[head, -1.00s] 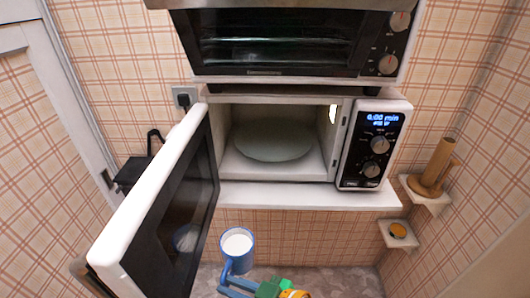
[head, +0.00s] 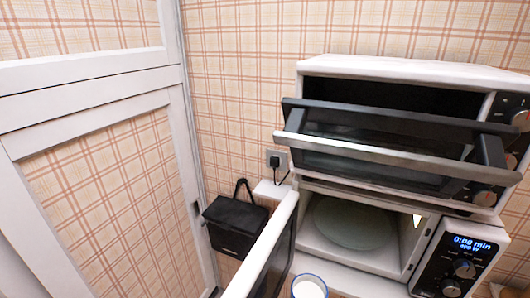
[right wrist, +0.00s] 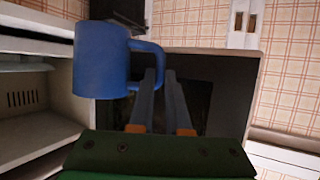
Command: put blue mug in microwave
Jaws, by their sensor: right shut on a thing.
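The blue mug (right wrist: 98,62) is in my right gripper (right wrist: 160,78), which is shut on its handle in the right wrist view. In the head view only the mug's rim and white inside (head: 309,288) show at the bottom edge. The mug is in front of the microwave (head: 425,250), outside its cavity. The microwave is open, with an empty round turntable (head: 353,222) inside. Its door (head: 262,255) swings out to the left. The open cavity (right wrist: 30,105) also shows at left in the right wrist view, beside the mug. My left gripper is not in view.
A toaster oven (head: 400,75) sits above the microwave, its door (head: 385,150) tilted partly open and jutting forward. A black bag-like box (head: 235,226) is left of the microwave. A white panelled door (head: 90,110) stands at far left.

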